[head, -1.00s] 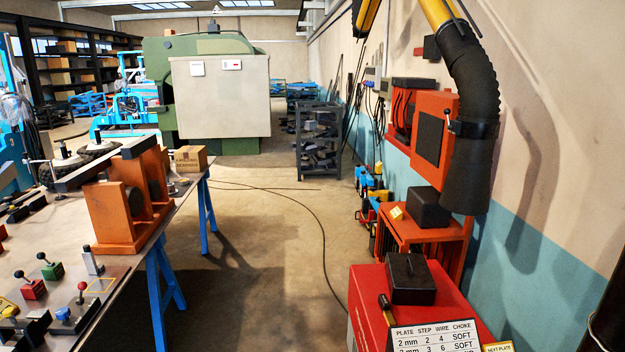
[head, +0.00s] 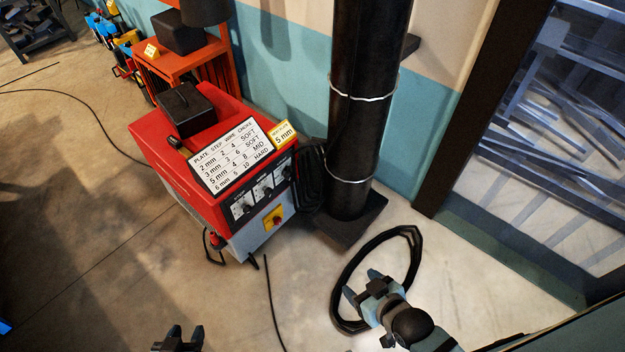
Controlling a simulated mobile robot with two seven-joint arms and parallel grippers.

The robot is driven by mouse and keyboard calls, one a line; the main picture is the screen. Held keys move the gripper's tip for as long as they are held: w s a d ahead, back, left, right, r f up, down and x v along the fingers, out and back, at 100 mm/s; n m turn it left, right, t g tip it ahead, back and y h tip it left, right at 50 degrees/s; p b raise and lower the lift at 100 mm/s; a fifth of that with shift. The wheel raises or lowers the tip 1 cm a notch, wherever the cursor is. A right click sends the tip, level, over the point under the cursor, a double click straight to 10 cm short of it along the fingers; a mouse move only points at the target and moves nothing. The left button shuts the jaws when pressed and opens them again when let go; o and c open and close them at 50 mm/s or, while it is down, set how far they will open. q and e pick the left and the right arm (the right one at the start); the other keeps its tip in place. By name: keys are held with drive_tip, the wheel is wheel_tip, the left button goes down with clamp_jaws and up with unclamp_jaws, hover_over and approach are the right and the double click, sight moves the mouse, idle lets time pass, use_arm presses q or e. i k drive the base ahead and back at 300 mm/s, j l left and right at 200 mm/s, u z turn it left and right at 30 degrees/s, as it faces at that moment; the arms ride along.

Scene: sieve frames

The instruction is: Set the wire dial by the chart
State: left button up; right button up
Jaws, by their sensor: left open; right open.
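The chart (head: 232,157) lies tilted on the red welding machine (head: 178,165). Its 5 mm row reads step 4, wire 8, choke MID. A yellow card (head: 284,134) beside it shows 5 mm. Three dials sit on the dark front panel: a left dial (head: 243,206), a middle dial (head: 264,190) and a right dial (head: 283,174). Their labels and settings are too small to read. My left gripper (head: 178,337) is open at the bottom edge, partly cut off. My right gripper (head: 361,283) is open and empty, apart from the machine, to its lower right.
A black box (head: 186,110) sits on the machine. A thick black column (head: 362,130) stands to its right. A black hose ring (head: 404,240) is around my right gripper in the picture. Floor before the machine is mostly clear.

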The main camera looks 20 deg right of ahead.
sight(268, 191)
drive_tip(key=z, duration=0.1)
drive_tip(key=i+u, duration=0.2)
drive_tip(key=u, duration=0.15)
drive_tip(key=i+l+u, duration=0.1)
drive_tip(key=u, duration=0.25)
drive_tip(key=i+l+u, duration=0.3)
drive_tip(key=j, duration=0.1)
